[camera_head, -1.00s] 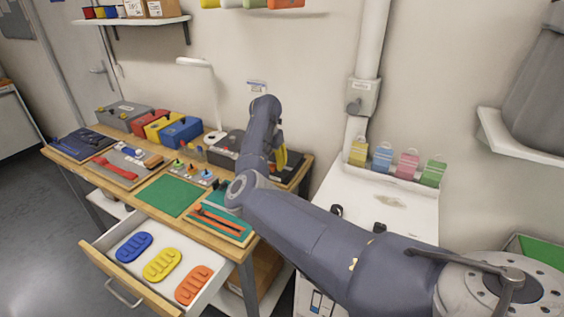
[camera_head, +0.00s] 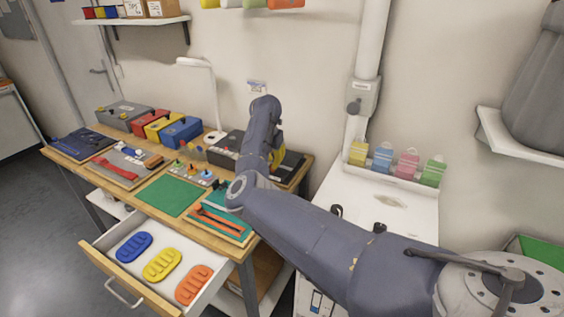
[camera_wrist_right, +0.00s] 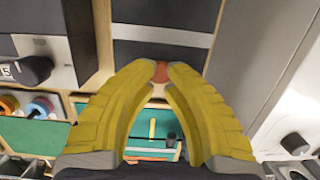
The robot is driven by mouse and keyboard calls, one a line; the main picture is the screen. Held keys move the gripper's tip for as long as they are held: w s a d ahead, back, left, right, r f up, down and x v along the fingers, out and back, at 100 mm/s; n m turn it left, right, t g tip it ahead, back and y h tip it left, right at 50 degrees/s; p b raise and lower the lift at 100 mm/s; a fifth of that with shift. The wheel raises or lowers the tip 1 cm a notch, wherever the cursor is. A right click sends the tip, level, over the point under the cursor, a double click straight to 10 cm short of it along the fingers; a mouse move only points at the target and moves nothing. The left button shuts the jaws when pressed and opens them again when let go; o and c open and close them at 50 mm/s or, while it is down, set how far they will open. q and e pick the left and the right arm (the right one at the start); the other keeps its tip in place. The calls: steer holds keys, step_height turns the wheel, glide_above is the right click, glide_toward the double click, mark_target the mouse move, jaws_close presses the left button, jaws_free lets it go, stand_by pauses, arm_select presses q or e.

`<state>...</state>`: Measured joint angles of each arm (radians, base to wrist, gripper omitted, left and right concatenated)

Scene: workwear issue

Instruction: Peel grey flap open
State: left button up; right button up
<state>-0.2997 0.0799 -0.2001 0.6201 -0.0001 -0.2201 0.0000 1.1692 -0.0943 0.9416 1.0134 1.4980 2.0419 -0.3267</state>
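A dark grey panel (camera_wrist_right: 165,56), which looks like the grey flap, lies past my right fingertips in the right wrist view. In the head view a dark grey piece (camera_head: 290,165) lies at the table's right end, partly behind my arm. My right gripper (camera_wrist_right: 161,70) has yellow fingers with tips close together. A small red piece (camera_wrist_right: 161,73) shows between the tips. I cannot tell whether they grip it or only straddle it. In the head view my right gripper (camera_head: 277,150) is partly hidden by its own wrist. My left gripper is not in view.
A teal board with orange strips (camera_head: 221,215) and a green mat (camera_head: 170,195) lie left of my right arm. An open drawer (camera_head: 115,245) holds blue, yellow and orange pieces. A white cabinet (camera_head: 400,215) with coloured tags stands right of the table.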

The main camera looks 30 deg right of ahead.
steer(key=shift+r, duration=0.1)
steer(key=shift+w+d+r, duration=0.1)
steer(key=shift+d+r, duration=0.05)
steer(key=shift+r, duration=0.55)
steer(key=shift+w+d+r, duration=0.1)
steer(key=shift+d+r, duration=0.05)
steer(key=shift+r, duration=0.55)
steer(key=shift+w+d+r, duration=0.1)
steer(key=shift+d+r, duration=0.1)
steer(key=shift+r, duration=0.55)
steer(key=shift+w+d+r, duration=0.1)
steer(key=shift+d+r, duration=0.05)
steer(key=shift+r, duration=0.55)
steer(key=shift+r, duration=0.15)
steer(key=shift+w+d+r, duration=0.1)
steer(key=shift+d+r, duration=0.05)
steer(key=shift+r, duration=0.55)
steer(key=shift+w+d+r, duration=0.1)
steer(key=shift+d+r, duration=0.05)
steer(key=shift+r, duration=0.5)
steer(key=shift+r, duration=0.1)
steer(key=shift+w+d+r, duration=0.1)
steer(key=shift+d+r, duration=0.1)
steer(key=shift+r, duration=0.5)
steer(key=shift+d+r, duration=0.15)
steer(key=shift+r, duration=0.5)
